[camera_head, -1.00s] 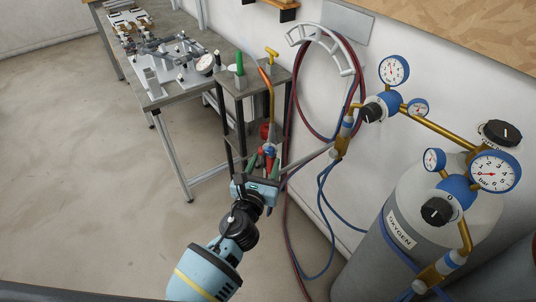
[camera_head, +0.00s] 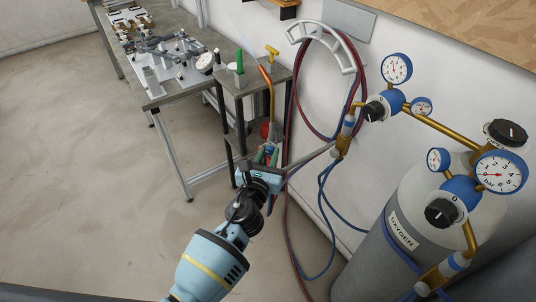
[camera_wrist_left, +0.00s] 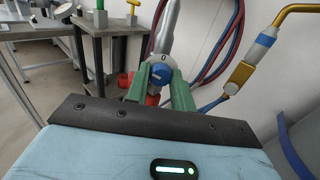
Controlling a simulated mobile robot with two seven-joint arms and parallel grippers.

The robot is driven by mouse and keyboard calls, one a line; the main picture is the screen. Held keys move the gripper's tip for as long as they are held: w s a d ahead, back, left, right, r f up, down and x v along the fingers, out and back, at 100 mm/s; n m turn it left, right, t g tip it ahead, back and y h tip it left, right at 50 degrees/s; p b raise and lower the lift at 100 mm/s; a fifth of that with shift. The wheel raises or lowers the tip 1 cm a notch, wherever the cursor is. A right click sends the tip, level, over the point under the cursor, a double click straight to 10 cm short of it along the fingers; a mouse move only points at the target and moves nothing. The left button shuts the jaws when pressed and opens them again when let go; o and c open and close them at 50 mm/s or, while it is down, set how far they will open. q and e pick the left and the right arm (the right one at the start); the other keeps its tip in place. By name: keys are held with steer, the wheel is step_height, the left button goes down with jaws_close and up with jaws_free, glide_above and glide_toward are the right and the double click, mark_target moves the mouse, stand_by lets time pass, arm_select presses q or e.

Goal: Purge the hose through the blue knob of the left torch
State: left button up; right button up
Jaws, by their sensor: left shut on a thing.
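The left torch stands in the small stand, its copper tube (camera_head: 267,84) rising beside the shelf top. In the left wrist view its grey body (camera_wrist_left: 163,40) runs up from the blue knob (camera_wrist_left: 159,75), which has a white pointer and a 0 mark above it. My left gripper (camera_wrist_left: 160,88) has its green fingers on both sides of the blue knob and is shut on it. In the head view my left gripper (camera_head: 266,156) reaches the torch, and the knob is mostly hidden there. A red part (camera_wrist_left: 152,100) shows below the knob. My right gripper is not in view.
Red and blue hoses (camera_head: 333,130) hang on a wall holder (camera_head: 298,32) and drop to the floor. The oxygen cylinder (camera_head: 395,262) with gauges stands at right. A workbench (camera_head: 163,97) with a jig is at back left. The floor at left is clear.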

arm_select(q)
steer(key=shift+r+m+p, duration=0.25)
steer(key=shift+m+p, duration=0.25)
steer(key=shift+m, duration=0.2)
steer(key=shift+a+m+p, duration=0.1)
steer(key=shift+m+p, duration=0.25)
steer(key=shift+m, duration=0.35)
steer(key=shift+f+m, duration=0.15)
steer(key=shift+m, duration=1.75)
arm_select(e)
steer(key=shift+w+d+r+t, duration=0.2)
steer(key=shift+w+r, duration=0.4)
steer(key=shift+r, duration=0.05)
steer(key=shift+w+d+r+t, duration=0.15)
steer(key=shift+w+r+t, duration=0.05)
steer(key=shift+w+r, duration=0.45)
arm_select(q)
steer(key=o, duration=1)
steer(key=shift+s+f, duration=0.1)
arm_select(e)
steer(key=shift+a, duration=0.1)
